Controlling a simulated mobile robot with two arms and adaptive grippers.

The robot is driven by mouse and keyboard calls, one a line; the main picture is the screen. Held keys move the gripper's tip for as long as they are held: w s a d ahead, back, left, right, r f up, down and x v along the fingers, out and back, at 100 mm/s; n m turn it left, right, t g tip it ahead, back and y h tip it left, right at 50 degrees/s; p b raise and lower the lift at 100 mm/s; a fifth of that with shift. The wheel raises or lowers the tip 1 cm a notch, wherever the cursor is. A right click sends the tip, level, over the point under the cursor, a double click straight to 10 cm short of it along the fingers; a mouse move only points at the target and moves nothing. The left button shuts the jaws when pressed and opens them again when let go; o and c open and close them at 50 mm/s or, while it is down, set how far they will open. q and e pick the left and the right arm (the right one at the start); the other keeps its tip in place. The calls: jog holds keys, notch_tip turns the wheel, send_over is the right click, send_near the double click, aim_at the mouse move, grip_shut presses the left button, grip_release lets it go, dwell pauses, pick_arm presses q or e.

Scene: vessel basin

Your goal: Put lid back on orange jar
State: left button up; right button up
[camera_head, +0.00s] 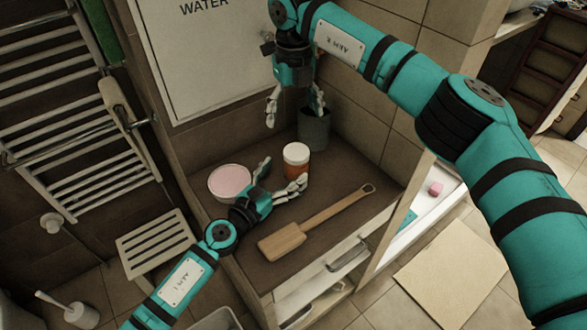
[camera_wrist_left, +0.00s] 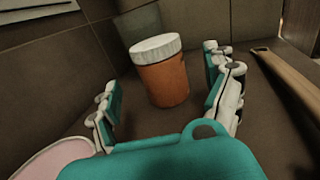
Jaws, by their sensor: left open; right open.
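The orange jar (camera_head: 296,170) stands upright on the brown counter. Its white lid (camera_head: 296,153) sits on top and looks level. In the left wrist view the jar (camera_wrist_left: 166,82) and its lid (camera_wrist_left: 155,48) show clearly, ahead of and between my spread fingers. My left gripper (camera_head: 283,178) is open, low at the jar's near left side; I cannot tell whether a finger touches it. My right gripper (camera_head: 295,114) is open and empty, pointing down above the back of the counter, behind the jar and beside the grey cup.
The grey cup (camera_head: 314,132) stands in the back corner. A pink-filled bowl (camera_head: 212,186) is left of the jar. A wooden paddle (camera_head: 283,241) lies in front, its handle reaching right. Walls close the back; a drawer front (camera_head: 348,255) lies below the counter edge.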

pick_arm(q)
jog(key=v, duration=0.8)
jog(key=shift+s+a+r, duration=0.1)
jog(key=shift+s+a, duration=0.1)
jog(key=shift+s, duration=0.1)
